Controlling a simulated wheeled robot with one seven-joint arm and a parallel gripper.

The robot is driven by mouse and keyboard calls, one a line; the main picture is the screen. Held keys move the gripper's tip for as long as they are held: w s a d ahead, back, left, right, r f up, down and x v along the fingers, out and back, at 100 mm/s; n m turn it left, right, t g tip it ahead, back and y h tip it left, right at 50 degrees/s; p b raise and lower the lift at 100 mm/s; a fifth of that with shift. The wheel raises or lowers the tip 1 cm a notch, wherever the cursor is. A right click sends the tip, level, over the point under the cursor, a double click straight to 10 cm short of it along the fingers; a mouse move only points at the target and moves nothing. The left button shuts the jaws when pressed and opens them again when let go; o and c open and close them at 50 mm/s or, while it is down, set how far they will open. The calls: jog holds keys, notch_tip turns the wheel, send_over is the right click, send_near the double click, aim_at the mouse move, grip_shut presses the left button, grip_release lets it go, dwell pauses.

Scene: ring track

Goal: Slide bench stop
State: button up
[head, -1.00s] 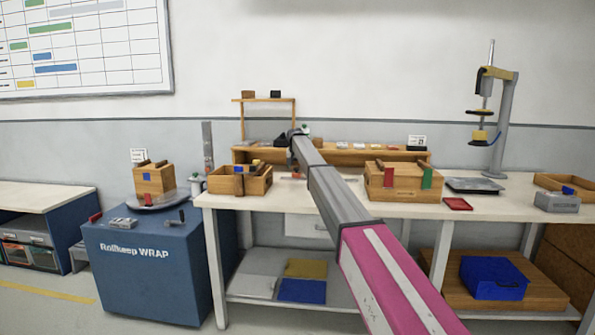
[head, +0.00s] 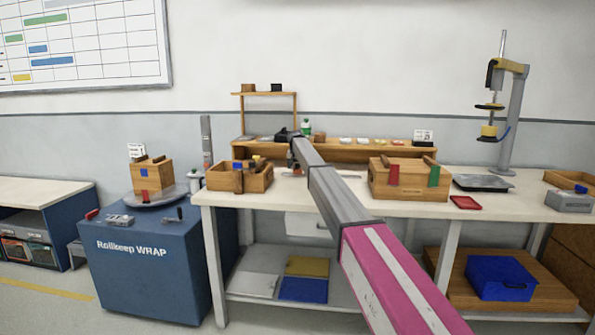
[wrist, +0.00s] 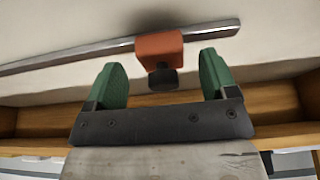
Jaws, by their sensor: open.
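The bench stop (wrist: 160,50) is an orange-red block with a dark knob below it. It sits on a long metal rail (wrist: 80,54) that runs across the pale bench top in the wrist view. My gripper (wrist: 160,76) has two green fingers spread wide, one on each side of the stop, with gaps on both sides. The fingers do not appear to touch it. In the head view my arm reaches over the bench (head: 350,205), its end (head: 288,134) near the back shelf; the fingers are too small to make out there.
Wooden boxes stand left (head: 222,182) and right (head: 410,184) of my arm on the bench. A red tray (head: 466,202) and a dark plate (head: 483,182) lie further right. A blue cabinet (head: 150,275) carries a wooden box (head: 151,178) on a round plate.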

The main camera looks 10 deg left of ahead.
aim_at(354, 176)
jog(key=shift+x, duration=1.3)
jog(key=c, duration=1.3)
jog(key=d, duration=2)
jog(key=s+d, duration=0.1)
jog(key=d, duration=1)
jog(key=shift+s, duration=0.1)
jog(key=o, duration=1.3)
jog(key=shift+r, duration=0.2)
jog(key=v, duration=1)
jog(key=shift+s+r, duration=0.15)
jog(key=shift+r, duration=0.05)
